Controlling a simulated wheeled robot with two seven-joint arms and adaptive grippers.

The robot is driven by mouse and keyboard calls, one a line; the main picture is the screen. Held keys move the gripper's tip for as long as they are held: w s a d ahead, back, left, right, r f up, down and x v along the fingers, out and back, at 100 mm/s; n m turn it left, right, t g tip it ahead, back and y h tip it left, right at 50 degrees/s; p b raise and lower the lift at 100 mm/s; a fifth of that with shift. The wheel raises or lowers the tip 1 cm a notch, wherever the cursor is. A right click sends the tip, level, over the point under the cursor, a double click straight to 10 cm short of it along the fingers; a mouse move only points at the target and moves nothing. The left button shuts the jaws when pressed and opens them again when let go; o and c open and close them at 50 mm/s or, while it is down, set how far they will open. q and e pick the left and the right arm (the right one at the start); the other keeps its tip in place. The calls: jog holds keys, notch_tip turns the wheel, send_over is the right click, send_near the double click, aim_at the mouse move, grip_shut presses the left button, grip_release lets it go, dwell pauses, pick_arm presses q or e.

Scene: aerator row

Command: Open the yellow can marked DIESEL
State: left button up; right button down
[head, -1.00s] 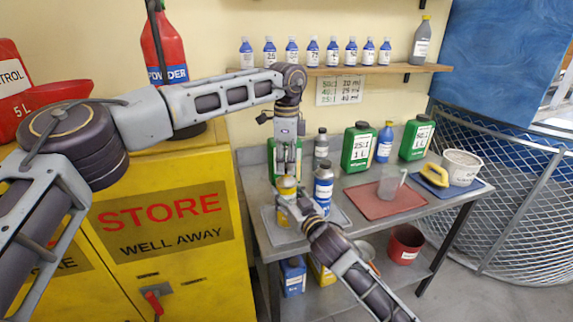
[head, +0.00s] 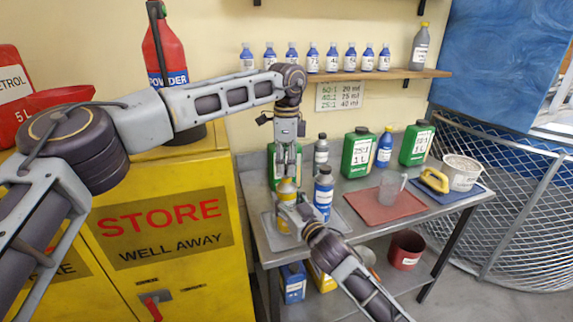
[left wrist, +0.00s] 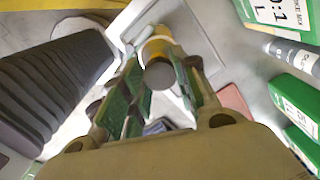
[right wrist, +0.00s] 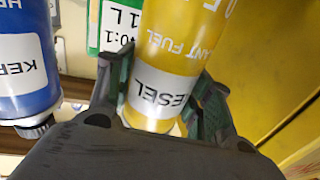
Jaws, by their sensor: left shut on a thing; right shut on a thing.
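The yellow can (head: 285,197) stands upright on the grey tray at the left end of the bench. Its white label shows the letters "ESEL" in the right wrist view (right wrist: 165,95). My left gripper (head: 287,177) comes down from above and is shut on the grey cap (left wrist: 159,75) at the can's top. My right gripper (head: 286,212) reaches in from the front, low on the can, and is shut on its body. Its fingers stand on either side of the can in the right wrist view. The fingers partly hide the can in the head view.
A blue bottle (head: 323,192) with a white label stands close to the can's right. Green containers (head: 359,153) stand behind. A red mat (head: 376,212) bears a clear jug (head: 392,188). The yellow cabinet (head: 170,260) is close on the left.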

aim_at(286, 167)
pick_arm(q)
jog(key=shift+r, duration=2)
pick_arm(e)
jog(key=c, duration=0.5)
grip_release()
jog(key=shift+c, duration=0.2)
jog(key=shift+s, duration=0.1)
jog(key=v, duration=1.1)
jog(key=shift+s+d, duration=0.25)
jog(key=shift+s, duration=0.05)
